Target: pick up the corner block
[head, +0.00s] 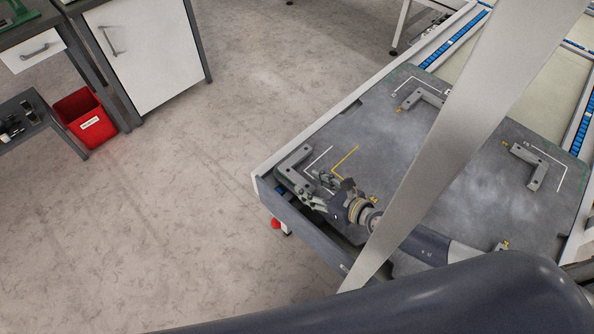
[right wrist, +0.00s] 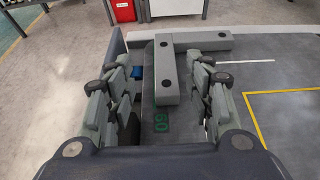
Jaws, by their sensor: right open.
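The corner block, a grey L-shaped piece with round holes, lies at the near-left corner of the dark plate in the head view (head: 294,160). In the right wrist view the block (right wrist: 167,72) has one leg pointing toward me and the other running right. My right gripper (head: 306,183) is open at the block in the head view. In the right wrist view its two fingers stand left and right of the near leg; the right finger looks closer to it. I cannot tell whether they touch it. My left gripper is not in view.
More corner blocks lie on the dark plate (head: 385,140), at the back (head: 420,98) and right (head: 530,168). A pale diagonal strip crosses the head view and hides part of the plate. A red bin (head: 84,118) stands left; the floor between is clear.

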